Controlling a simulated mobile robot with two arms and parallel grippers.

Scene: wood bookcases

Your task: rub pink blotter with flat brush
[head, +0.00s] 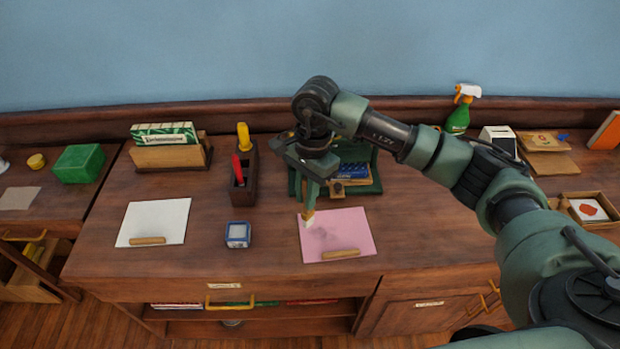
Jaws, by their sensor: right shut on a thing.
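The pink blotter (352,228) lies flat on the wooden cabinet top, with a short wooden bar (341,254) along its front edge. A faint grey smudge shows on its left part. My right gripper (309,183) is shut on the flat brush (308,214), which points down with its pale bristles at the bottom. The bristle end appears over the blotter's upper left part; I cannot tell whether it touches. The gripper hides the upper part of the brush. My left gripper is out of view.
A white sheet (155,220) with a wooden bar lies at left. A small blue box (238,234) stands between it and the blotter. Behind are a dark wooden holder (244,178) with red and yellow items, a card rack (168,156) and a green tray (371,183) close behind my gripper.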

